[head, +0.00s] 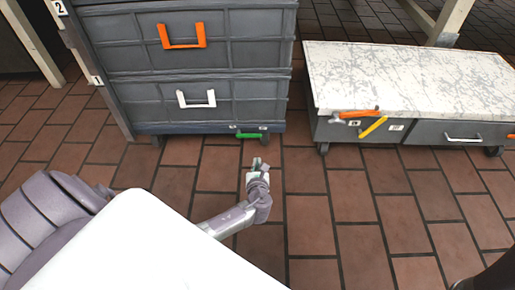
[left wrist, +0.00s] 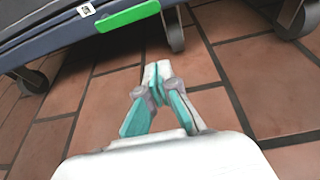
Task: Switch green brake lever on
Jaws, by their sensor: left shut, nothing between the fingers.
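The green brake lever (head: 249,135) sticks out low at the front right of the stacked grey crate cart. It also shows in the left wrist view (left wrist: 128,15) at the top, on the dark bottom edge of the cart. My left gripper (head: 257,164) is just in front of and below the lever in the head view, apart from it. In the left wrist view my left gripper (left wrist: 157,75) has its fingertips together with nothing between them, over the floor tiles. My right gripper is in neither view.
The grey crate cart (head: 137,92) has an orange handle (head: 182,37) and a white handle (head: 196,98). A low wheeled cabinet (head: 415,79) with a worn white top stands to the right. Wheels (left wrist: 173,30) show under the crate cart. Brick floor (head: 330,215) in front is clear.

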